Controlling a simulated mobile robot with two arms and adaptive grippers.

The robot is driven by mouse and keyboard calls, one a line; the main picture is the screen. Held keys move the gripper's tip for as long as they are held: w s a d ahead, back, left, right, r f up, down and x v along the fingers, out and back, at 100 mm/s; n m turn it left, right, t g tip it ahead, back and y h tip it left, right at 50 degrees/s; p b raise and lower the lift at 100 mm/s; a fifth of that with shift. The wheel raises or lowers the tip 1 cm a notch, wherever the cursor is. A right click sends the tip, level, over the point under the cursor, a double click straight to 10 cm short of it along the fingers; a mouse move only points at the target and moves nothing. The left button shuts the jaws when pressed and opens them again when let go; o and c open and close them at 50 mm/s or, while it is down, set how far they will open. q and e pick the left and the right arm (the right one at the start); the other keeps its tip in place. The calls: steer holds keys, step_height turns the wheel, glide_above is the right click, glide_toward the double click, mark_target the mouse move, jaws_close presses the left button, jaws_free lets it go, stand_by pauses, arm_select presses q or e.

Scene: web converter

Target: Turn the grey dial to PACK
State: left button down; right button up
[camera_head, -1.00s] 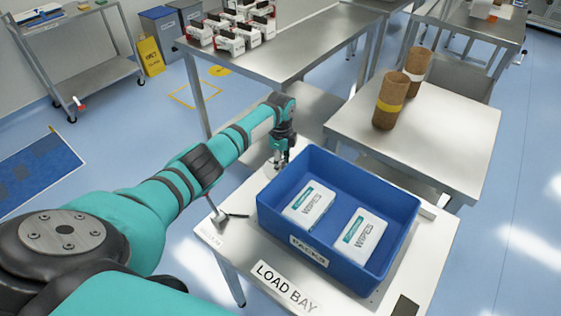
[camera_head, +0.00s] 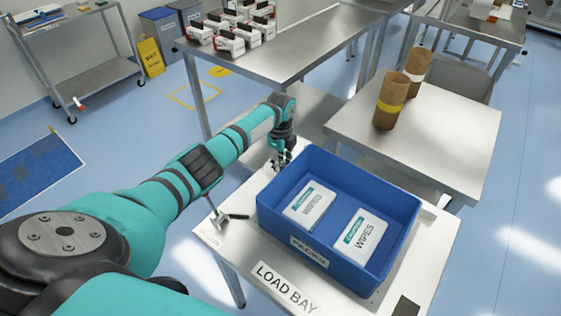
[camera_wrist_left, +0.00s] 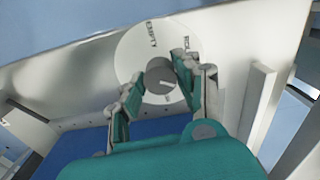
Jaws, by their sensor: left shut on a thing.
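The grey dial (camera_wrist_left: 159,76) sits on a round white plate (camera_wrist_left: 128,55) in the left wrist view. The plate reads EMPTY at its top; a second word to the right is partly covered and hard to read. A light pointer mark on the dial faces the lower right of that picture. No PACK label can be made out. My left gripper (camera_wrist_left: 157,83) is shut on the dial, with one finger on each side. In the head view my left gripper (camera_head: 279,158) is behind the blue bin's left corner, and the dial cannot be made out there. My right gripper is not in view.
The blue bin (camera_head: 290,240), labelled PACKS and holding two wipes packs (camera_head: 361,237), stands close beside my left gripper on the LOAD BAY table (camera_head: 235,255). Brown rolls (camera_head: 389,100) stand on the table behind. A small dark-handled lever (camera_head: 232,216) is at the table's left edge.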

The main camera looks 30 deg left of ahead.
mark_target(281, 162)
arm_select(q)
steer(key=c, duration=0.9)
jaws_free()
steer(key=shift+c, duration=0.2)
step_height(281, 162, up, 12)
